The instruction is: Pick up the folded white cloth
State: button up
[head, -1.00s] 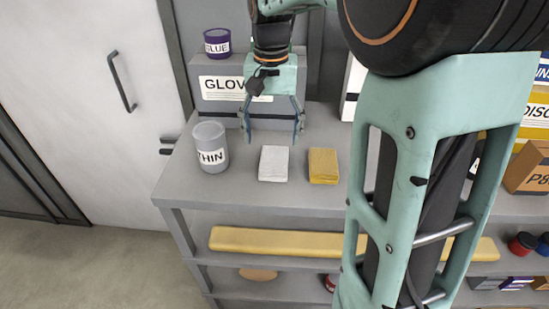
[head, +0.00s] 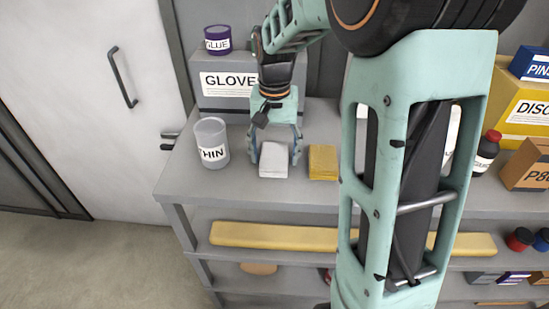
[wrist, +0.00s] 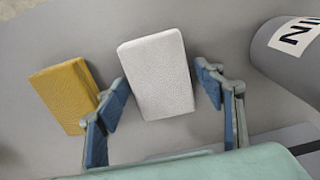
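The folded white cloth (head: 273,160) lies flat on the top of the grey shelf unit, between the clear THIN container and the folded yellow cloth. My gripper (head: 275,158) is low over it, with one finger on each side. In the wrist view the white cloth (wrist: 158,76) sits between the two spread fingers (wrist: 162,92). The left finger is close to its edge and there is a small gap at the right finger. The cloth's near end is between the fingertips, and nothing is gripped.
The folded yellow cloth (head: 323,162) lies close on the right; in the wrist view it (wrist: 66,95) is beside the left finger. The THIN container (head: 211,143) stands left. The GLOVES box (head: 226,95) with a purple GLUE tin (head: 217,40) is behind. The shelf top's front strip is clear.

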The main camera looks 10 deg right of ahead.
jog(key=c, duration=0.9)
jog(key=shift+r, duration=0.1)
